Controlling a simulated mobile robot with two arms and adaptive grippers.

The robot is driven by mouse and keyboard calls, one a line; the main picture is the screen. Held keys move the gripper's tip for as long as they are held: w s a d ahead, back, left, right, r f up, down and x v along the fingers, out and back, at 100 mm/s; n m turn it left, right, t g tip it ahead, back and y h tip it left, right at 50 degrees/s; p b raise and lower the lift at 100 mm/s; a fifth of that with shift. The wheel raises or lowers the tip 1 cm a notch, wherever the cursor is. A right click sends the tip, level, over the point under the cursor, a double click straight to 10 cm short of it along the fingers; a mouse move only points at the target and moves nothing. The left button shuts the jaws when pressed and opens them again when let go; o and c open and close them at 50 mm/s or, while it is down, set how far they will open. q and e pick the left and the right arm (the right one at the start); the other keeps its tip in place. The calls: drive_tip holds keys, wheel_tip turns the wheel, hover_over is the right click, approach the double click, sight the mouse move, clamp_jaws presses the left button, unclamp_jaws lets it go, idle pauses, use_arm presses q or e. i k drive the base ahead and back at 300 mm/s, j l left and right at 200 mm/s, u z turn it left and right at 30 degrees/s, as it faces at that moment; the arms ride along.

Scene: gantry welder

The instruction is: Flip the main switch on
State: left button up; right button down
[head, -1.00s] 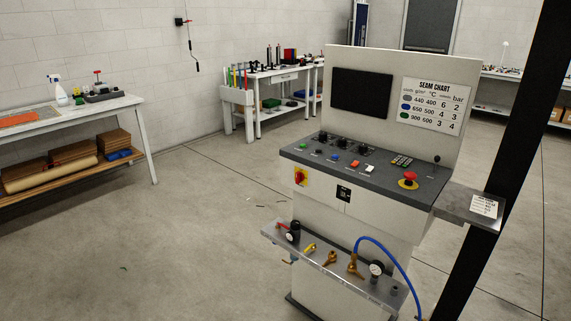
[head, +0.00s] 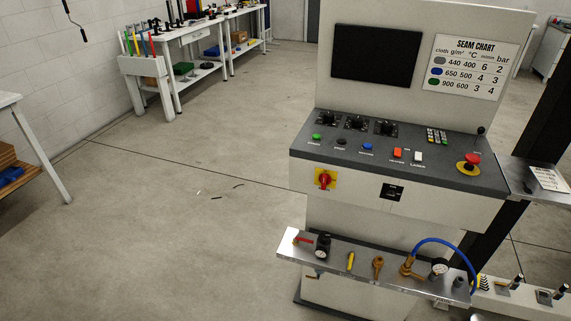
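The control console (head: 400,205) stands right of centre in the head view. On the left of its front panel is a rotary switch with a red handle on a yellow plate (head: 325,179), which looks like the main switch. Its handle appears roughly upright; its exact setting is too small to read. Neither of my grippers shows in the head view.
The console's sloped top carries coloured buttons, knobs and a red emergency stop (head: 472,160). A metal shelf (head: 340,255) with valves, gauges and a blue hose (head: 440,241) juts out below the switch.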

sight(325, 180)
drive_tip(key=i+j, duration=0.15)
drive_tip(key=j, duration=0.2)
drive_tip(key=i+j+z, duration=0.15)
drive_tip(key=j, duration=0.15)
drive_tip(key=i+j, duration=0.1)
drive_tip(key=j, duration=0.25)
drive_tip(key=i+j+z, duration=0.15)
drive_tip(key=j, duration=0.2)
drive_tip(key=i+j, duration=0.1)
drive_tip(key=j, duration=0.3)
drive_tip(key=z, duration=0.05)
